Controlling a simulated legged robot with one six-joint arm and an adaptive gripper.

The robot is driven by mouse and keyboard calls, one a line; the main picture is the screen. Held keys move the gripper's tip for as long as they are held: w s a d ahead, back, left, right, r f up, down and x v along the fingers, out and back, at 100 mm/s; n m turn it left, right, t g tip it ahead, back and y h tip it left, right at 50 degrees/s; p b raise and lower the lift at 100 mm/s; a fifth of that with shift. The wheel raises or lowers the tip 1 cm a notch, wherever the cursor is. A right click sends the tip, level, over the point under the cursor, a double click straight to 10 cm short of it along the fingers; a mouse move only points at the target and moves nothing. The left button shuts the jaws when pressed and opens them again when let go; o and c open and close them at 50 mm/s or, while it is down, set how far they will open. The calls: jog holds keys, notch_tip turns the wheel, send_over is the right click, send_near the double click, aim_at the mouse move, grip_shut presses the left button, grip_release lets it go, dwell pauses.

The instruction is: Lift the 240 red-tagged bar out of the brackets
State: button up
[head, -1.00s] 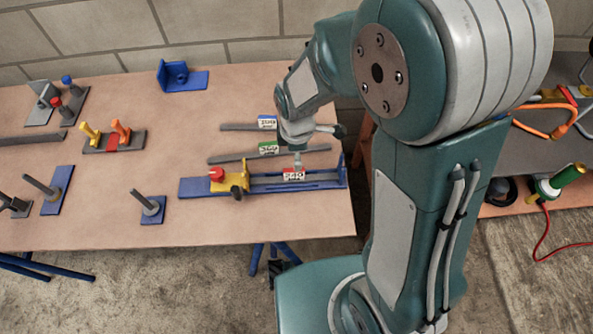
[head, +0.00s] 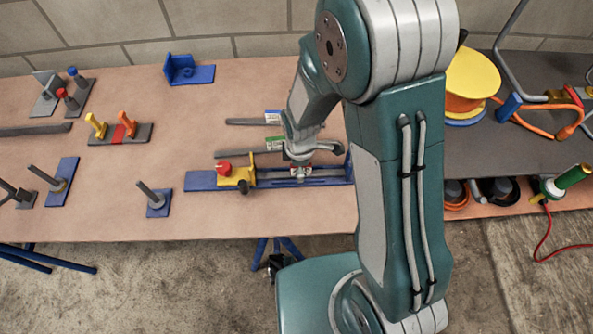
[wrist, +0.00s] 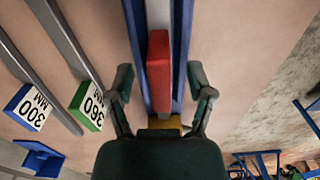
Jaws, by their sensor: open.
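The red-tagged bar (head: 325,174) lies along the blue bracket rail (head: 200,181) near the table's front right. Its red tag (wrist: 158,72) shows clearly in the wrist view, but my gripper partly hides it in the head view. My gripper (wrist: 163,92) is open, with one finger on each side of the rail and tag. It is low over the tag in the head view (head: 300,166). Whether the fingers touch anything I cannot tell. A yellow clamp with a red knob (head: 238,175) sits at the rail's left part.
A green-tagged 360 bar (wrist: 88,103) and a blue-tagged 300 bar (wrist: 30,105) lie behind the rail. An upright peg on a blue base (head: 157,205) stands to the left. A dark bench (head: 510,130) with cables and a yellow reel is at right.

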jog(key=shift+d, duration=0.2)
grip_shut()
jog(key=shift+r, duration=0.2)
jog(key=shift+r, duration=0.35)
jog(key=shift+a+r, duration=0.1)
jog(key=shift+r, duration=2.9)
